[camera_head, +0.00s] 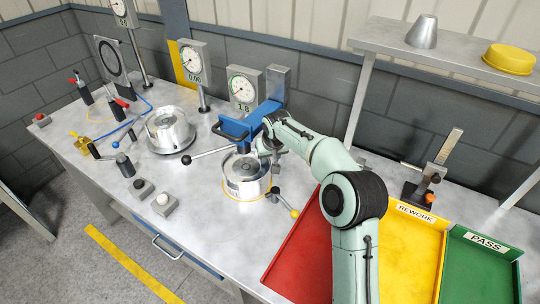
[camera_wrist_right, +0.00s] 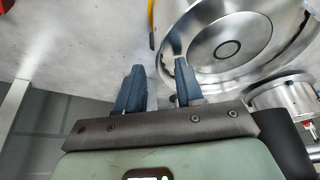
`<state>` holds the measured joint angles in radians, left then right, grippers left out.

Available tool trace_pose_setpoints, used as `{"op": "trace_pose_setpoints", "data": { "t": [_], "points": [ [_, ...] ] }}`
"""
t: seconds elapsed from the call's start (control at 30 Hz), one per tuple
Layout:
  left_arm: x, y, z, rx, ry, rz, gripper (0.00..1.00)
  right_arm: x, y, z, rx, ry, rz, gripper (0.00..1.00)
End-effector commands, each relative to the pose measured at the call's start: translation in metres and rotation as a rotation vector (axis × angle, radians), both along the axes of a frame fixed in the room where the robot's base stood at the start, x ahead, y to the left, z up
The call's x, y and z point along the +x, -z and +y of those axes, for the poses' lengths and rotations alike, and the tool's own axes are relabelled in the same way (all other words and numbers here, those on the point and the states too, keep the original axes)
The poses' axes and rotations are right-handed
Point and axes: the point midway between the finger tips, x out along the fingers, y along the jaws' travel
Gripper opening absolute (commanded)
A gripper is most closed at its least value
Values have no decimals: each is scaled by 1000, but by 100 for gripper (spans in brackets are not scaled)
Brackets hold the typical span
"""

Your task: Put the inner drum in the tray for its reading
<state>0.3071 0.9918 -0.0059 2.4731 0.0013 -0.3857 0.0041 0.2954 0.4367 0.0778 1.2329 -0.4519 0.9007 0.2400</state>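A silver metal drum (camera_head: 246,174) with a ringed top and central hub stands near the bench's middle, under a blue clamp fixture (camera_head: 240,127). A similar round metal part (camera_head: 168,130) sits further left; I cannot tell which is the inner drum. My right gripper (camera_head: 266,148) is at the drum's upper right edge. In the right wrist view its two dark fingers (camera_wrist_right: 158,88) are apart with nothing between them, and a large drum (camera_wrist_right: 228,48) lies beside the right finger. A red tray (camera_head: 303,250), a yellow REWORK tray (camera_head: 408,262) and a green PASS tray (camera_head: 482,270) stand at the right. My left gripper is not in view.
A dial gauge reading 1.8 (camera_head: 243,88) stands behind the drum, and one reading 0.00 (camera_head: 193,62) further left. A yellow-knobbed lever (camera_head: 293,212) sticks out by the drum. A shelf (camera_head: 460,50) is above the trays.

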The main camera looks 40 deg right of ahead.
Motion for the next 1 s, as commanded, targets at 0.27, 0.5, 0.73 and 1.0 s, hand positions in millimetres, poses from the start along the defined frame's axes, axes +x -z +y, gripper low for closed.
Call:
{"op": "trace_pose_setpoints", "data": {
  "t": [0.27, 0.5, 0.73, 1.0],
  "points": [
    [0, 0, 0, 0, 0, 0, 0, 0, 0, 0, 0, 0, 0, 0],
    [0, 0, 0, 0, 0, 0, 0, 0, -1, 0, 0, -1, 0, 0],
    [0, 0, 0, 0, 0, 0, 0, 0, -1, 0, 0, -1, 0, 0],
    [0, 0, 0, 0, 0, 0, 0, 0, -1, 0, -1, -2, 0, 0]
  ]
}}
